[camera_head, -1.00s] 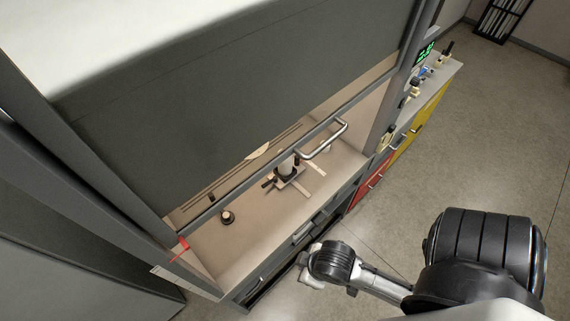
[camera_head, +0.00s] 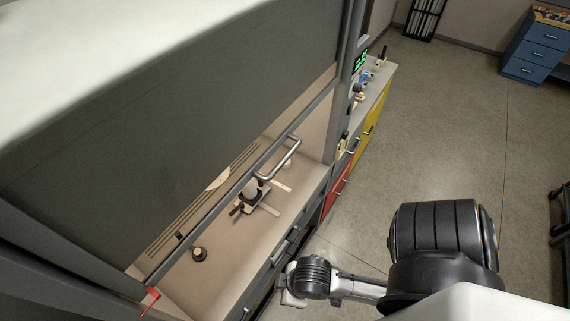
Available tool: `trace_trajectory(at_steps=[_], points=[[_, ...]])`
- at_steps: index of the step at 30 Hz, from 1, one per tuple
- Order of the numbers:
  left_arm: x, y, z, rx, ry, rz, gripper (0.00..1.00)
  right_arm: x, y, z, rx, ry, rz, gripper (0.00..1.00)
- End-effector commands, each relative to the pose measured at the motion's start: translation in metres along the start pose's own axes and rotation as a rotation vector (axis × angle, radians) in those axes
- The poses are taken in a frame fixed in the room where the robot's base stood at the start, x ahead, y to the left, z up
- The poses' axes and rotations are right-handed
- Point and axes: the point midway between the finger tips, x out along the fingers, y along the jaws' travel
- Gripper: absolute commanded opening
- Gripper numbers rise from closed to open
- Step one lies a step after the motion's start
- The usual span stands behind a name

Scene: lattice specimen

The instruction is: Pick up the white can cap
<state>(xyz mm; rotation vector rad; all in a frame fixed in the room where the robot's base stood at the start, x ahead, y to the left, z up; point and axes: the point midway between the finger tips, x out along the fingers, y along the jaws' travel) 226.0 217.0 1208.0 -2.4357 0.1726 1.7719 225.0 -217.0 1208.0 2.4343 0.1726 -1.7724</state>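I cannot clearly make out a white can cap. A small dark round object with a paler top (camera_head: 199,254) stands on the fume hood's work surface (camera_head: 222,275), towards the left. My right arm comes in from the lower right, outside the hood. Its gripper (camera_head: 292,297) is small and partly hidden by the wrist, so its opening is unclear. My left gripper is out of view.
The grey sash (camera_head: 180,130) with a metal handle (camera_head: 280,160) is partly raised over the hood opening. A bench with red and yellow doors (camera_head: 368,130) holds small items on the right. A blue drawer cabinet (camera_head: 535,48) stands far right. Open floor lies between.

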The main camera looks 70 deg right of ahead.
Motion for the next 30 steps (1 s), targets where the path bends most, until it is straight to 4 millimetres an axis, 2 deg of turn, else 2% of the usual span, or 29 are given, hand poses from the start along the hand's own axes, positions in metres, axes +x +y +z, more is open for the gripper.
trace_trajectory(at_steps=[6,30], points=[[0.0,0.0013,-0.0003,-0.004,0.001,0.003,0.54,0.0,0.0001,0.0,0.0,0.0,0.0,0.02],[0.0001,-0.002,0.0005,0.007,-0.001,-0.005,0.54,0.0,0.0,-0.0002,0.0,0.0,0.0,0.79]])
